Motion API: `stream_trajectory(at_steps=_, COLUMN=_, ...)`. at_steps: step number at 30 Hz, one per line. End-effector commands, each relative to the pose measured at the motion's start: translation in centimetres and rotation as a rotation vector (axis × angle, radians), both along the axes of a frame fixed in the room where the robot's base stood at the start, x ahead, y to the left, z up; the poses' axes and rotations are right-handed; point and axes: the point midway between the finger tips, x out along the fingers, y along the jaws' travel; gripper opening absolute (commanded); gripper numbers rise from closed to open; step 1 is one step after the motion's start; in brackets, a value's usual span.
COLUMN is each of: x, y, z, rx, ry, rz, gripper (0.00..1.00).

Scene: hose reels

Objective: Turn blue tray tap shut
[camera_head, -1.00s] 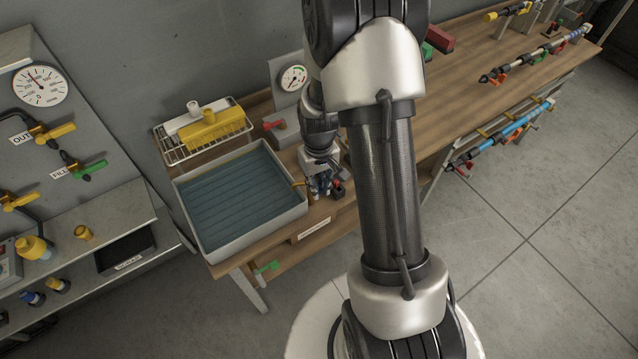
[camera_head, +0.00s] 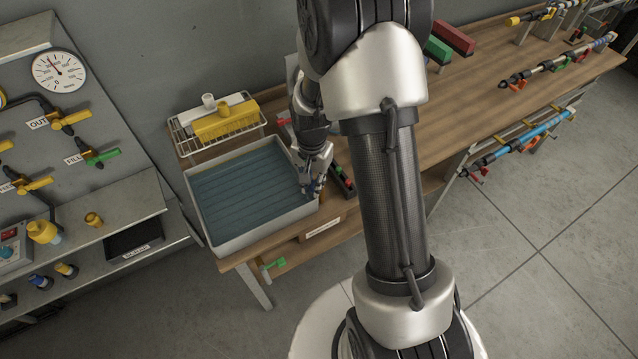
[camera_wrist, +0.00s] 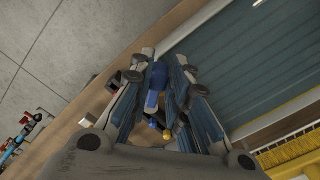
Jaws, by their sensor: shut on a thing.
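The tray (camera_head: 268,235) is a wide pale box with a ribbed blue floor, at the left end of the wooden bench. Its grey rim (camera_wrist: 196,24) crosses the wrist view. The blue tap handle (camera_wrist: 154,86) lies between my fingers in the wrist view, with a small yellow part near its lower end. My gripper (camera_wrist: 158,72) is shut on this handle. In the head view my gripper (camera_head: 313,188) is at the tray's right side, and it hides the tap there. I cannot tell from the handle's angle whether the tap is open or shut.
A green-handled tap (camera_head: 273,264) hangs below the bench. A gauge panel (camera_head: 30,110) stands left.

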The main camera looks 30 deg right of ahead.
Motion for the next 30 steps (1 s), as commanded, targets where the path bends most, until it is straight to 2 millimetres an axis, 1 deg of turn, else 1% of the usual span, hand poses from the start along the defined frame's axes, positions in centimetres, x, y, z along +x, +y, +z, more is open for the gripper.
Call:
stream_trajectory(at_steps=6, x=1.0, y=0.7, z=0.0, rx=0.001, ry=-0.001, rz=-0.202, gripper=0.00)
stream_trajectory(at_steps=15, x=2.3, y=1.1, z=0.0, rx=0.001, ry=-0.001, rz=-0.452, gripper=0.00)
stream_trajectory(at_steps=21, x=2.9, y=1.2, z=0.0, rx=0.000, ry=0.000, rz=-0.566, gripper=0.00)
stream_trajectory(at_steps=30, x=3.4, y=1.2, z=0.0, rx=0.001, ry=-0.001, rz=-0.649, gripper=0.00)
